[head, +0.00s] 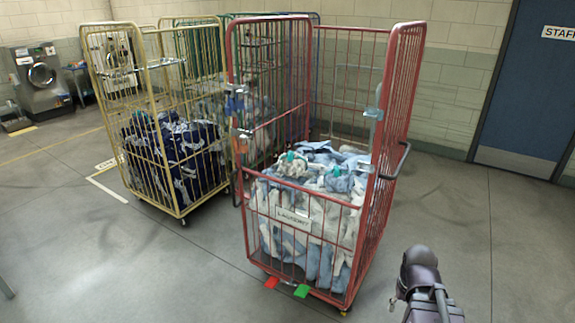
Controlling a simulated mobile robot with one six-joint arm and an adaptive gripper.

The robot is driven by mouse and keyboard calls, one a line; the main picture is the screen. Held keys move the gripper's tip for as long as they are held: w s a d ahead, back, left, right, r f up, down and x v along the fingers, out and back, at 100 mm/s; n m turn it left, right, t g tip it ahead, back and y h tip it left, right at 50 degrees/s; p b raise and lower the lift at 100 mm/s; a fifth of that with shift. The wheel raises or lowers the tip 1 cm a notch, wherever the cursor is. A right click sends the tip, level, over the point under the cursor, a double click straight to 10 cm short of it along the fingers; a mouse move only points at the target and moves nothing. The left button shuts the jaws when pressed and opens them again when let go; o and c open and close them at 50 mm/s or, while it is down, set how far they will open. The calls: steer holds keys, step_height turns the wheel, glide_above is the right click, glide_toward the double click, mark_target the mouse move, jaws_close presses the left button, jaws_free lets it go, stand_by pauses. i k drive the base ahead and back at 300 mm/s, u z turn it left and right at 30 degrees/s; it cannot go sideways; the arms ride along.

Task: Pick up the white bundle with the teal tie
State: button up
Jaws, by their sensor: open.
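A red wire cage trolley (237,95) stands in the middle, filled to about half its height with white and light blue cloth bundles. A whitish bundle (292,168) with a small teal tie on top lies on the heap, towards the left. Part of my arm shows at the bottom right, outside the cage. My gripper is not clearly in view.
The red cage's front is low, with tall barred sides. A yellow cage (157,150) with dark blue cloth stands at left; green and blue cages are behind. A blue door (530,85) is at right. The floor (470,230) right of the red cage is clear.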

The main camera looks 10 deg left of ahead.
mark_target(292, 164)
steer(key=i, duration=0.9)
steer(key=z, duration=0.05)
